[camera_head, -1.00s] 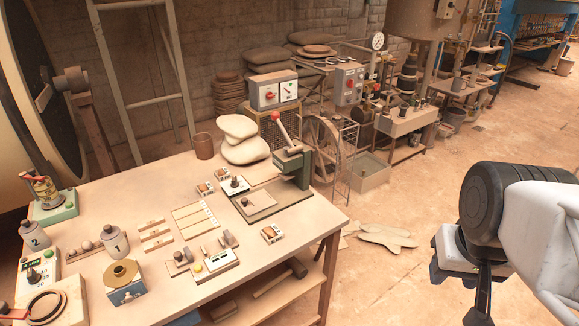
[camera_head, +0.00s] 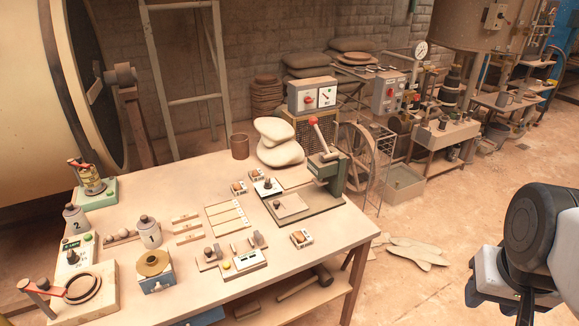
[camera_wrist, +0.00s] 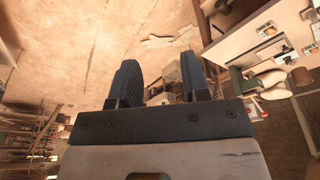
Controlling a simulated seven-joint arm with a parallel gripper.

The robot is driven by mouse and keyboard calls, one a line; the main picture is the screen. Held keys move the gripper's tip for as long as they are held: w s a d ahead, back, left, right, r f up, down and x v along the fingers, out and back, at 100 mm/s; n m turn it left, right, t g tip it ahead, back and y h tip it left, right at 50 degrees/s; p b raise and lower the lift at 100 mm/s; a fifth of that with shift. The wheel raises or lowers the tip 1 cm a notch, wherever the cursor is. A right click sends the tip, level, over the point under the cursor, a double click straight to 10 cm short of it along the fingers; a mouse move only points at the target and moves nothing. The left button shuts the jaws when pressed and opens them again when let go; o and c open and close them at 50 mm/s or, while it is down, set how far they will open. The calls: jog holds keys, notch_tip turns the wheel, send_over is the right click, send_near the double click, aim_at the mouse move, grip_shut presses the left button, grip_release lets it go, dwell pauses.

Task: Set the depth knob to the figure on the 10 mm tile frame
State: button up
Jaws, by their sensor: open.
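A small white plate with a dark knob (camera_head: 267,184) stands beside the green hand press (camera_head: 328,172), which has a red-balled lever; it may be the depth knob, but its figures are too small to read. Small labelled blocks with brown tops stand near it: two behind left (camera_head: 239,187) (camera_head: 256,174) and one in front (camera_head: 301,238). Their labels are unreadable, so I cannot tell which is the 10 mm tile frame. My gripper (camera_wrist: 158,72) is open and empty, off to the right of the table and far from these things.
The table (camera_head: 330,262) also holds a pale board (camera_head: 227,217), a device with a yellow button (camera_head: 226,265), numbered jars (camera_head: 149,232) and a brass-topped blue box (camera_head: 154,270). The floor between table and arm is mostly open.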

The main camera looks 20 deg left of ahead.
jog(key=w+a+r, duration=0.2)
jog(key=w+a, duration=0.2)
jog(key=w, duration=0.5)
jog(key=w+a+r, duration=0.2)
jog(key=w+a, duration=0.2)
jog(key=w, duration=0.5)
jog(key=n+g, duration=0.2)
jog(key=g, duration=0.1)
send_over(268, 180)
notch_tip(268, 180, down, 23)
jog(key=shift+d+f, duration=0.1)
jog(key=shift+w+a, duration=0.1)
jog(key=shift+a, duration=0.15)
jog(key=shift+f, duration=0.25)
jog(key=shift+f, duration=3.7)
